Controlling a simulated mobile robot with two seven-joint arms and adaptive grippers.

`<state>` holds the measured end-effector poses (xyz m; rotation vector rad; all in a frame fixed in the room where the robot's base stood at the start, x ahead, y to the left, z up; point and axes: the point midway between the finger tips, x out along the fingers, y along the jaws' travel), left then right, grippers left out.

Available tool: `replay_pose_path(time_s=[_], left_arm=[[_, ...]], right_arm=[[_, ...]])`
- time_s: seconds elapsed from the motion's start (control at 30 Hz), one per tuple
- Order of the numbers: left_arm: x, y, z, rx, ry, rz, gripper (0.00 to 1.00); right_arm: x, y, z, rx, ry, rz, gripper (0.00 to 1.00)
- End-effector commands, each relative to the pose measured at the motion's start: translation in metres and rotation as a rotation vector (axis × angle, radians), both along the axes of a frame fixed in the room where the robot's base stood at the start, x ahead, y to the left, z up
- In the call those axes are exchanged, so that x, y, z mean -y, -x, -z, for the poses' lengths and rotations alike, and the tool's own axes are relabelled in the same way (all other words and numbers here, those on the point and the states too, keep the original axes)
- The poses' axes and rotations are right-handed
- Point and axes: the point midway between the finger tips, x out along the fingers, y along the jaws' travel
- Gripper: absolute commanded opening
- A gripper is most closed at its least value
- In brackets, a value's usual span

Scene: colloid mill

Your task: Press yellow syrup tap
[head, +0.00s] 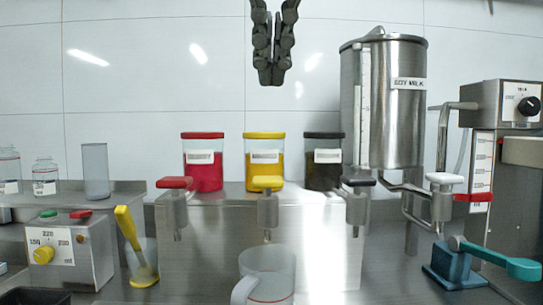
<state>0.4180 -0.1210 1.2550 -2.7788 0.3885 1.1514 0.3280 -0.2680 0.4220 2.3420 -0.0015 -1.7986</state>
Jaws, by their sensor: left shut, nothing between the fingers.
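The yellow syrup tap (267,184) has a flat yellow lever on a steel body, on the front of the steel dispenser between a red-lever tap and a black-lever tap. A yellow syrup jar (264,150) stands behind it. My left gripper (270,82) hangs at the top centre, fingers pointing down and shut, with nothing between them. It is above the yellow jar and tap in the picture, apart from both. A clear measuring jug (267,275) stands below the yellow tap. My right gripper is not in view.
The red tap (174,184) and black tap (358,183) flank the yellow one. A steel soy milk tank (393,120) stands to the right. A control box (65,250) and a cup with a yellow-handled tool (142,265) are at left. A teal-handled device (460,265) is at right.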

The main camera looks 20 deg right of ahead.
Motion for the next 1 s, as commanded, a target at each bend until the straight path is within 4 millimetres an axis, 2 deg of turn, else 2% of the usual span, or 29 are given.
replay_pose_path(time_s=[0.27,0.7,0.8,1.0], left_arm=[[0.003,-0.011,0.011,-0.001,0.0,0.0,0.0],[0.02,-0.071,0.075,-0.001,0.001,0.001,0.0],[0.019,-0.069,0.091,0.001,0.0,0.003,0.0],[0.019,-0.069,0.108,0.0,0.003,0.001,0.0]], right_arm=[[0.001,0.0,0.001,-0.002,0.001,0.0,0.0],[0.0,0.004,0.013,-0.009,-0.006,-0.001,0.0],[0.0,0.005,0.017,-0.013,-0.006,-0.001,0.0],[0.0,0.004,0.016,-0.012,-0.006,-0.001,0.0]])
